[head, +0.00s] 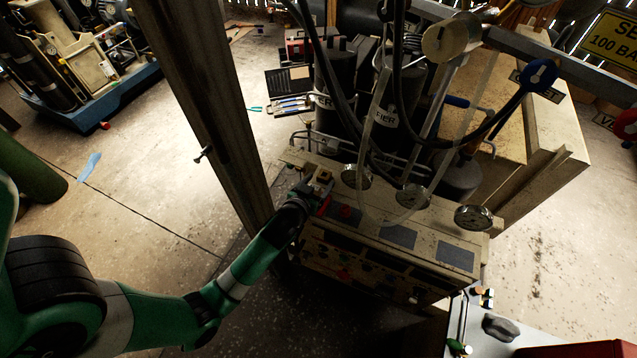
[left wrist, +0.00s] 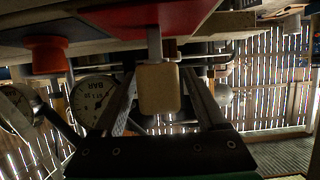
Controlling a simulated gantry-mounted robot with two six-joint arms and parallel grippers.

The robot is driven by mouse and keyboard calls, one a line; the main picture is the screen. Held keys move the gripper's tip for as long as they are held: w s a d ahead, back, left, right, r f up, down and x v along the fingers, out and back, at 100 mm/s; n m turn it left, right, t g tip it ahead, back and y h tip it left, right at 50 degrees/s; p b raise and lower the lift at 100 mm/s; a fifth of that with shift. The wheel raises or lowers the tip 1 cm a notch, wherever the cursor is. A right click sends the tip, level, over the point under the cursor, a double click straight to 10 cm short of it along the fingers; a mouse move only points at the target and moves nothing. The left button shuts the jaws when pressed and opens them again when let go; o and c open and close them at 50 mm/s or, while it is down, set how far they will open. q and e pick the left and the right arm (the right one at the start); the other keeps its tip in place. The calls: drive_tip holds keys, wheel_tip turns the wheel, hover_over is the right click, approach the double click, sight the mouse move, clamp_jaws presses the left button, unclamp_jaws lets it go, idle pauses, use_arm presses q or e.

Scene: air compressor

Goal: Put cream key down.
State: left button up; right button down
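The cream key (left wrist: 159,90) shows in the middle of the left wrist view, a blocky cream head with a pale shank running up to a red surface (left wrist: 150,17). I cannot tell whether the shank sits in that surface or only in front of it. My left gripper (left wrist: 160,85) has one finger on each side of the key head, close against it, and looks shut on it. In the head view my left gripper (head: 320,187) is at the left end of the compressor's control panel (head: 385,235), beside a red part. My right gripper is in neither view.
Pressure gauges (head: 473,217) and hoses rise over the panel. A wooden post (head: 205,110) stands just left of my left gripper. A grey table (head: 520,328) with small items is at bottom right. A red knob (left wrist: 46,54) is near the gripper.

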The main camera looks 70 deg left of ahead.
use_arm(q)
drive_tip(key=shift+r+p, duration=0.3)
drive_tip(key=p+v, duration=0.2)
drive_tip(key=v, duration=1)
drive_tip(key=shift+a, duration=0.1)
